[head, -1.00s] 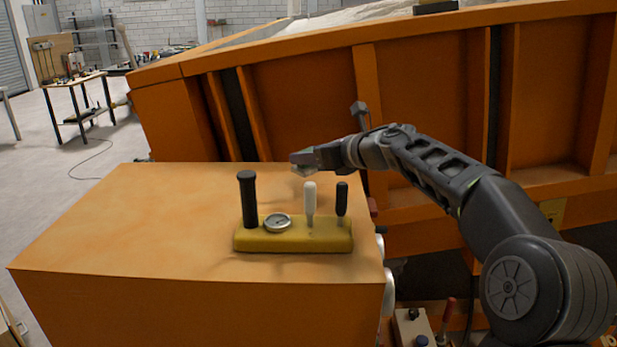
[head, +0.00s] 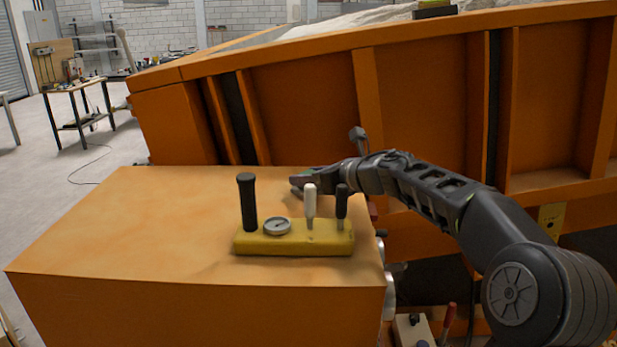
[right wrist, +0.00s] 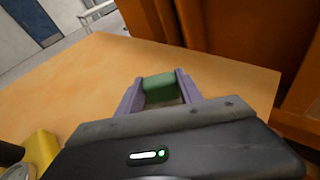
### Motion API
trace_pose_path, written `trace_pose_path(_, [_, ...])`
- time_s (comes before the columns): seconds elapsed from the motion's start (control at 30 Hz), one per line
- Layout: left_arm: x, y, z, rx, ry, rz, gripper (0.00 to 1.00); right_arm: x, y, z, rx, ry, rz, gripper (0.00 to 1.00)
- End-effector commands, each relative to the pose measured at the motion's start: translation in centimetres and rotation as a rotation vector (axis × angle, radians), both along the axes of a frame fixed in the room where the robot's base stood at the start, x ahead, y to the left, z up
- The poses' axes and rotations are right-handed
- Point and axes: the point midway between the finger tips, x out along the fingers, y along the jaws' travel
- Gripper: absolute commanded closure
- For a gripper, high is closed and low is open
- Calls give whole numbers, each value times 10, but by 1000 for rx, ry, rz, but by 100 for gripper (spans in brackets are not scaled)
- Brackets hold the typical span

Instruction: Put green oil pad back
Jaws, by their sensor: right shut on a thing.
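The green oil pad (right wrist: 159,88) is between the two fingers of my right gripper (right wrist: 160,90) in the right wrist view, and the gripper is shut on it. In the head view my right gripper (head: 300,184) is low at the far right part of the orange cabinet top (head: 150,220), behind the control block. The pad is small there, and I cannot tell whether it touches the surface. My left gripper is not in view.
A yellow control block (head: 290,240) with a black handle (head: 247,202), a gauge (head: 277,226) and a white lever (head: 310,202) stands in front of my right gripper. The orange sandbed wall (head: 420,110) rises behind. The cabinet top's left side is clear.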

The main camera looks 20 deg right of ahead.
Motion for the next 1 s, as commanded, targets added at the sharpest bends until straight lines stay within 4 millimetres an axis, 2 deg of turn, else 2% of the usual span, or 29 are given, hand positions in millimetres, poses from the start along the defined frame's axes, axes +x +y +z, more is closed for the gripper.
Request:
trace_pose_path(0.03, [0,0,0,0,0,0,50,0,0,0,0,0,0,54])
trace_pose_path(0.27, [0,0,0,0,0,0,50,0,0,0,0,0,0,36])
trace_pose_path(0.63, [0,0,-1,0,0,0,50,-3,-1,2,-1,-1,0,35])
trace_pose_path(0.77, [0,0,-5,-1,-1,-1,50,-15,-6,7,-2,-3,-1,35])
trace_pose_path(1.0, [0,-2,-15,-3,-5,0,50,-57,-20,21,-2,-4,-2,35])
